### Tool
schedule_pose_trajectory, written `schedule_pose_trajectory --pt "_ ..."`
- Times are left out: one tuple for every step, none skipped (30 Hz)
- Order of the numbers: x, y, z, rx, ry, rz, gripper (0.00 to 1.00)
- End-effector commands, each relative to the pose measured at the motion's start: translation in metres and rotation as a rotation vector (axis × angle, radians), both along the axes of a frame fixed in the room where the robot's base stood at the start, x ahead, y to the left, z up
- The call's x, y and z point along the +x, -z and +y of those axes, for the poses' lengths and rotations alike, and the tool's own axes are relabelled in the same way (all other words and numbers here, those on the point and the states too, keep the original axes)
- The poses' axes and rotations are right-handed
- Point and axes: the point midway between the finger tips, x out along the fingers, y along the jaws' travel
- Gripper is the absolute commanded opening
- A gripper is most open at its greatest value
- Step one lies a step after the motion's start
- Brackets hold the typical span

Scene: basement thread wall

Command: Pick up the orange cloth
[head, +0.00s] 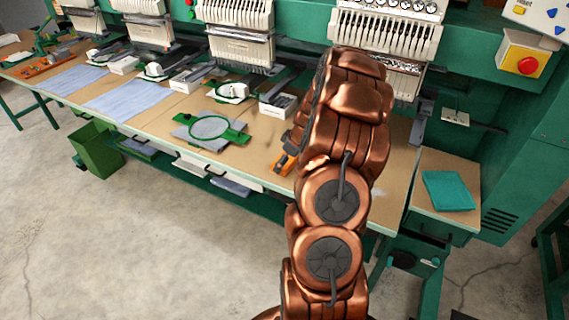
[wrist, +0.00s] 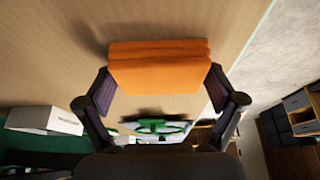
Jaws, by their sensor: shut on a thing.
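The orange cloth (wrist: 160,70) is a neat folded stack in the wrist view. My gripper (wrist: 160,88) is shut on it, with one dark finger against each side. In the head view, a bit of the orange cloth (head: 285,164) shows at the left of my arm, near the table's front edge. Most of my gripper is hidden there behind the arm. A shadow lies beside the cloth on the tan tabletop; I cannot tell whether the cloth is touching the table.
The long worktable (head: 258,150) runs under a row of embroidery machines. A green hoop (head: 209,127) lies left of my gripper, near a white box (head: 278,105). A teal cloth (head: 448,190) lies on a side surface at right. A green bin (head: 97,150) stands on the floor.

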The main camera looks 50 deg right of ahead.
Motion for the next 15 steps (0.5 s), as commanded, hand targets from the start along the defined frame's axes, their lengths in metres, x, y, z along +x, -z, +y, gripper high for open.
schedule_pose_trajectory --pt "0.000 0.000 0.000 0.001 0.000 0.000 0.64" --pt "0.000 0.000 0.000 0.001 0.000 0.000 0.64" --pt "0.000 0.000 0.000 0.001 0.000 0.000 0.64" --pt "0.000 0.000 0.000 0.001 0.000 0.000 0.64" --pt "0.000 0.000 0.000 0.001 0.000 0.000 0.64" --pt "0.000 0.000 0.000 0.001 0.000 0.000 0.64" --pt "0.000 0.000 0.000 0.001 0.000 0.000 0.64" --pt "0.000 0.000 0.000 0.001 0.000 0.000 0.64" --pt "0.000 -0.001 0.000 0.000 0.000 0.000 0.64" --pt "0.000 -0.001 0.000 0.000 0.000 0.000 0.64" --pt "0.000 -0.002 0.000 0.000 0.000 0.000 0.64" --pt "0.000 -0.004 0.000 -0.001 -0.001 -0.001 0.64" --pt "0.000 -0.006 0.000 -0.001 -0.001 -0.001 0.64" --pt "0.000 -0.008 0.000 -0.001 -0.002 -0.001 0.64" --pt "0.000 -0.011 0.000 -0.001 -0.002 0.000 0.64"
